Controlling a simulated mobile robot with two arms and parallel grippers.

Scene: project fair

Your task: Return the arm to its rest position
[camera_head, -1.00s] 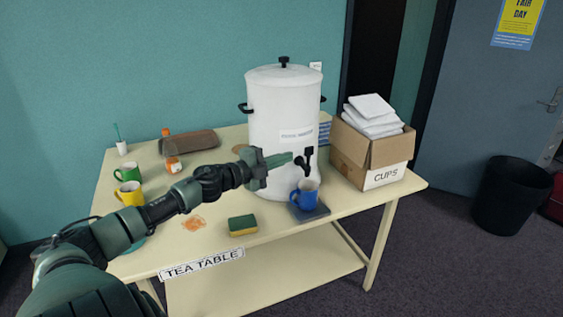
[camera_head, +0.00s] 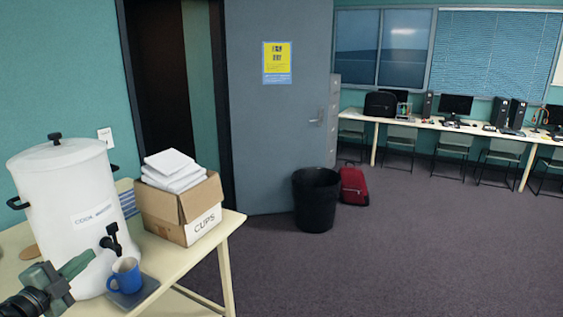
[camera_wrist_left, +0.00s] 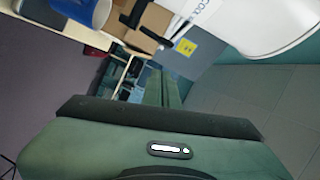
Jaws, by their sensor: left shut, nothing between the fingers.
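My left gripper (camera_head: 76,265) is at the lower left of the head view, its green fingers pointing toward the front of the white urn (camera_head: 70,215). It is shut and empty. The urn's black tap (camera_head: 111,240) is just right of the fingertips. A blue mug (camera_head: 124,275) stands upright below the tap on a dark pad (camera_head: 138,292). In the left wrist view the closed fingers (camera_wrist_left: 162,88) show in the middle, with the urn (camera_wrist_left: 262,22) at the upper right and the mug (camera_wrist_left: 85,10) at the upper left. My right gripper is out of view.
A cardboard box marked CUPS (camera_head: 180,208), with white packs (camera_head: 173,170) on top, stands on the cream table (camera_head: 195,253) beside the urn. A black bin (camera_head: 316,200) and red bag (camera_head: 354,187) are on the floor by the door (camera_head: 285,110). The carpet at right is clear.

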